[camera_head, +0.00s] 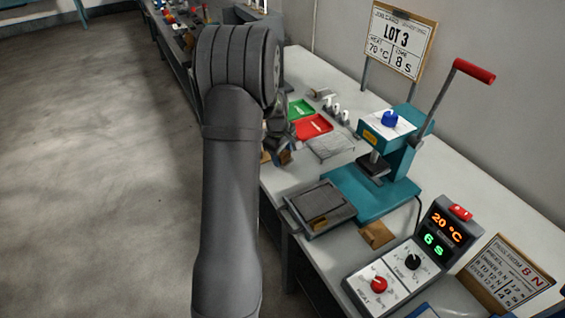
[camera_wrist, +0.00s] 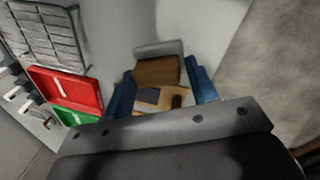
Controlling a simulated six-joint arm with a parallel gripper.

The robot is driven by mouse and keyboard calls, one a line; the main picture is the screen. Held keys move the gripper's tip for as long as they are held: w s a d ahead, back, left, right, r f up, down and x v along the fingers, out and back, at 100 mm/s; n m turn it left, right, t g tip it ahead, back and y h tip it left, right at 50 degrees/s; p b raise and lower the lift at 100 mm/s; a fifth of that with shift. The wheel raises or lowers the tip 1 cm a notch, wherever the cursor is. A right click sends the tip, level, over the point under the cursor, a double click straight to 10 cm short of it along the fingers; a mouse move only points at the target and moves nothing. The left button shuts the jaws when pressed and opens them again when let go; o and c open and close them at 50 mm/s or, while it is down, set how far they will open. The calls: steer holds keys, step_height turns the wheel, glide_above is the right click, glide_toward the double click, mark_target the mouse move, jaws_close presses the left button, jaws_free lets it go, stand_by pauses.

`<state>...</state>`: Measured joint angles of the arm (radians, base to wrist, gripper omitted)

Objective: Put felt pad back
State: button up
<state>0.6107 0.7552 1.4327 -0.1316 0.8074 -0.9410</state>
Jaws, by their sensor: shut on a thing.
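In the wrist view, the blue fingers of my gripper (camera_wrist: 162,88) stand either side of a brown block-like piece (camera_wrist: 157,72), which I take to be the felt pad, and are shut on it. A grey piece lies along its far edge. Below it shows a tan surface (camera_wrist: 163,100) with a dark patch and a small brown patch. In the head view, my gripper (camera_head: 281,153) is over the bench's near-left edge, partly hidden by my arm. The brown piece (camera_head: 284,158) shows at its tip.
A teal press (camera_head: 372,194) with a raised red-handled lever stands to the right. A grey tray (camera_head: 301,213) holding a brown piece and a loose brown block (camera_head: 378,235) are nearby. Red (camera_head: 313,126) and green (camera_head: 300,109) trays and a grey rack (camera_head: 331,147) lie beyond.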

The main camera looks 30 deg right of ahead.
mark_target(282, 162)
steer(key=shift+f, duration=2)
steer(key=shift+f, duration=0.1)
steer(key=o, duration=1.3)
steer(key=r, duration=0.4)
steer(key=a+r, duration=0.1)
steer(key=r, duration=0.3)
steer(key=a+r, duration=0.1)
steer(key=r, duration=0.3)
steer(key=shift+s, duration=0.4)
steer(key=shift+f, duration=0.1)
